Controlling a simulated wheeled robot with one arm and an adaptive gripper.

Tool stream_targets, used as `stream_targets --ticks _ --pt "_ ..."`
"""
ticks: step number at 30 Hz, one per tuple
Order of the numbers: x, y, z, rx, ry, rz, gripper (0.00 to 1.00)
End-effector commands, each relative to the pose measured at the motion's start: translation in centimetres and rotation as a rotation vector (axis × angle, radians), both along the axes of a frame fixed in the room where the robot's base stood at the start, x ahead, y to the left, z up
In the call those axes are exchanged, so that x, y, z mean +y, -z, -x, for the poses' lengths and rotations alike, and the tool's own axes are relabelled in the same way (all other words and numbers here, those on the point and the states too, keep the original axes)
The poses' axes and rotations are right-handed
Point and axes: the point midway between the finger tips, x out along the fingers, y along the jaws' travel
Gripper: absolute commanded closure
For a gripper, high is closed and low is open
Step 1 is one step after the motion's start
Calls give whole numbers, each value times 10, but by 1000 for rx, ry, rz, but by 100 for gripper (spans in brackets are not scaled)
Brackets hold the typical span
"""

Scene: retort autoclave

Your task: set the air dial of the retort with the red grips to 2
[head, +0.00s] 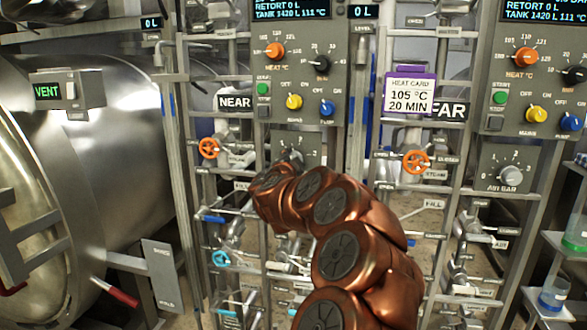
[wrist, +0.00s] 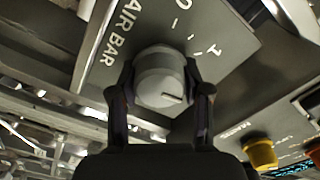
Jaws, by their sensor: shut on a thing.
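The grey air dial (wrist: 160,78) sits on a plate (wrist: 125,70) lettered "AIR BAR" in the wrist view. My gripper (wrist: 160,92) is shut on it, one dark finger on each side. The dial's dark mark points right and slightly down in that view, past the visible 1. The 0 and 1 show; the higher numbers are hidden or out of frame. In the head view my gripper (head: 291,157) is at the air plate (head: 312,150) under the NEAR panel, and my arm covers the dial. A red grip (head: 120,292) shows on the left retort (head: 110,130).
The FAR panel's air dial (head: 503,180) stands clear at right. Orange valve wheels (head: 208,148) (head: 416,162) flank my arm, with pipes and a blue valve (head: 221,258) below. A heat card (head: 410,92) reads 105 °C, 20 MIN. A yellow knob (wrist: 260,153) is close in the wrist view.

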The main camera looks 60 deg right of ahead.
Motion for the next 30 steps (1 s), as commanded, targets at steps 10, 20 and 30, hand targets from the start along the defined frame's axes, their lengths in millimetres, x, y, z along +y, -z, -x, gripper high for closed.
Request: stream_targets --ticks 10,20,30 --pt "0 4 0 -237 -1 -91 87" --pt "0 3 0 -337 0 -129 87" --pt "0 3 1 -351 1 -134 87"
